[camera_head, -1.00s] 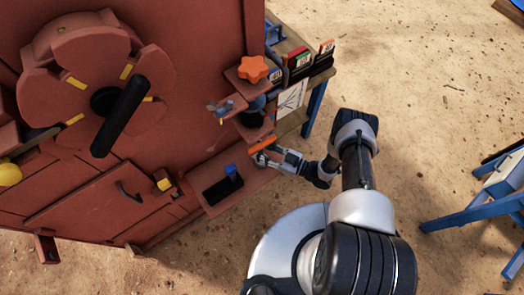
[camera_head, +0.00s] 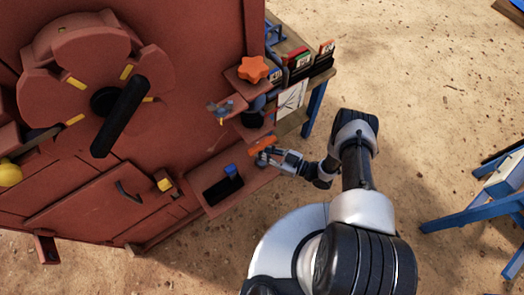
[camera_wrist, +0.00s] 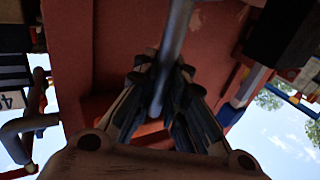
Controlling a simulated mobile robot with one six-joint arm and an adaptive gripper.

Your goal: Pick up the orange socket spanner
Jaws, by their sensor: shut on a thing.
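My gripper (camera_head: 270,157) is at the right side of the red crusher, above its low ledge. The orange socket spanner (camera_head: 262,145) lies at my fingertips in the head view. In the wrist view my gripper (camera_wrist: 165,88) has its dark finger pads closed around a grey rod, which looks like the spanner's shaft (camera_wrist: 172,45). An orange part shows below and behind the pads there. The fingers hide part of the spanner. I cannot tell whether the spanner still touches the crusher.
The red crusher (camera_head: 60,190) fills the left. An orange star knob (camera_head: 253,69) sits on a bracket above my gripper. A blue piece (camera_head: 230,170) stands in the dark slot on the ledge. A blue-legged table (camera_head: 316,100) stands behind.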

